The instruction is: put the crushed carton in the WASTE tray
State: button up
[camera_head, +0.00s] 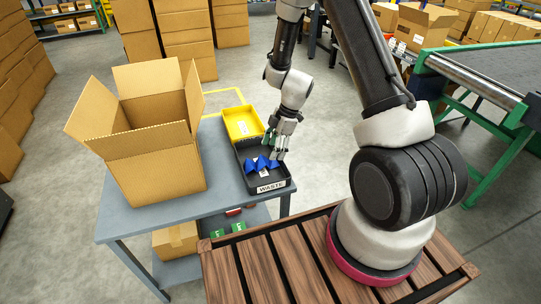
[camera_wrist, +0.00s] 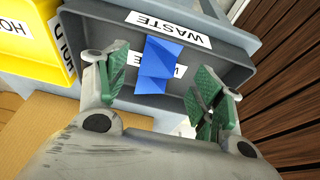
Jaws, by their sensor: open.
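The crushed carton is a creased blue piece (camera_head: 262,164) inside the dark grey WASTE tray (camera_head: 274,187). In the wrist view the carton (camera_wrist: 160,66) lies over part of a white label on the floor of the WASTE tray (camera_wrist: 208,62). My gripper (camera_head: 274,146) is above the right side of the tray, pointing down. In the wrist view its green-padded fingers (camera_wrist: 156,82) are spread wide, with the carton showing between and beyond them. No finger visibly touches the carton.
A yellow tray (camera_head: 243,122) stands behind the WASTE tray; its label is partly visible in the wrist view. A large open cardboard box (camera_head: 157,165) fills the left of the grey table (camera_head: 205,203). A green-framed conveyor (camera_head: 470,65) stands at the right.

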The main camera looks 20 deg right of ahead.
jog(key=s+d+r+m+t, duration=0.1)
jog(key=s+d+r+m, duration=0.2)
jog(key=r, duration=0.7)
jog(key=s+d+r+m+h, duration=0.15)
jog(key=s+r, duration=0.25)
jog(key=r, duration=0.6)
jog(key=s+d+r+m+t, duration=0.1)
jog(key=s+r+m, duration=0.3)
jog(key=r, duration=0.6)
jog(key=s+d+r+m+t+h, duration=0.1)
jog(key=s+d+r+m, duration=0.1)
jog(key=s, duration=0.5)
jog(key=s+d+r+m+t+h, duration=0.1)
jog(key=s+d+r+m, duration=0.2)
jog(key=s+r+m, duration=0.2)
jog(key=s+m, duration=0.2)
jog(key=s, duration=0.1)
jog(key=shift+s+r, duration=0.15)
jog(key=shift+s, duration=0.15)
jog(key=shift+d+m, duration=0.1)
jog(key=shift+m, duration=0.15)
jog(key=shift+c, duration=0.3)
